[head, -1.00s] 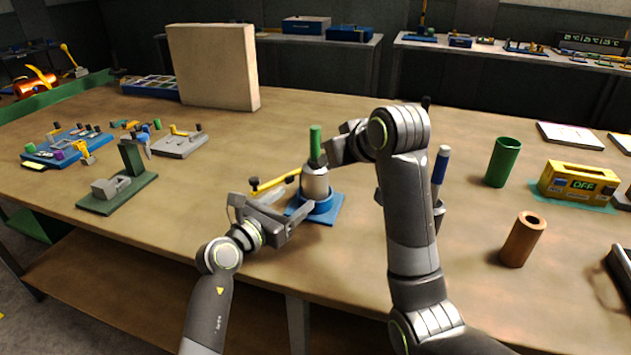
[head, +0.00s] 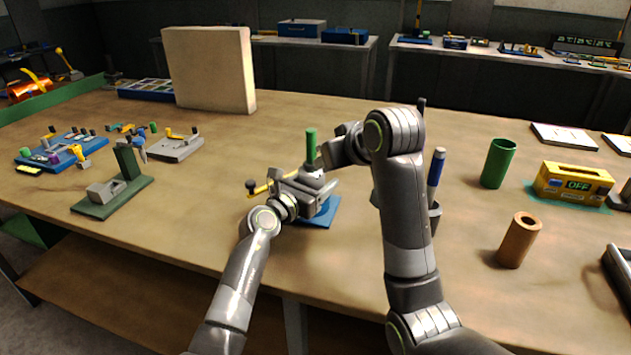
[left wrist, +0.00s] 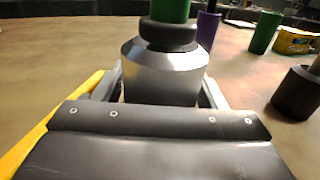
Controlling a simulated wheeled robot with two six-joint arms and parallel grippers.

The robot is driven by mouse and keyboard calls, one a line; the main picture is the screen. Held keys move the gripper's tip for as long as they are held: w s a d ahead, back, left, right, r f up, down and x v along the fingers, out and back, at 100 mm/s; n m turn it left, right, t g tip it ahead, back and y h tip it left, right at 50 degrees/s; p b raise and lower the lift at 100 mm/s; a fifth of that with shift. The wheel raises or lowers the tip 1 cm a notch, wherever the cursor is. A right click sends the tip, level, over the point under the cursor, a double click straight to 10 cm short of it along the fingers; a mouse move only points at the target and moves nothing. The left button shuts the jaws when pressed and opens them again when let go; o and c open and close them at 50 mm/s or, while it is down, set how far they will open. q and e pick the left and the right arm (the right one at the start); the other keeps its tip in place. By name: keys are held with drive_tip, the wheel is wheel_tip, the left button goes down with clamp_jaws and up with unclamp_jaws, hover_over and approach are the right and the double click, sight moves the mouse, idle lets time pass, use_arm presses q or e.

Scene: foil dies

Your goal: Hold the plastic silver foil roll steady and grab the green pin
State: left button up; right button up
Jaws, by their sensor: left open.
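The silver roll (head: 314,174) stands upright on a blue base (head: 324,216) near the table's front edge; my left gripper mostly hides it in the head view. In the left wrist view the silver roll (left wrist: 163,76) shows close, with a dark collar on top. The green pin (head: 311,143) sticks up from it, and its lower part shows in the left wrist view (left wrist: 172,9). My left gripper (head: 318,187) is open, a finger on each side of the roll. My right gripper (head: 328,156) is right beside the pin; its opening is hidden.
A yellow bar with a black knob (head: 262,188) lies left of the roll. A blue-white pen (head: 436,166) stands in a holder behind my right arm. A green cup (head: 498,163), a brown tube (head: 519,240) and a yellow box (head: 573,181) stand at the right.

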use_arm(q)
drive_tip(key=shift+c, duration=0.4)
drive_tip(key=c, duration=0.8)
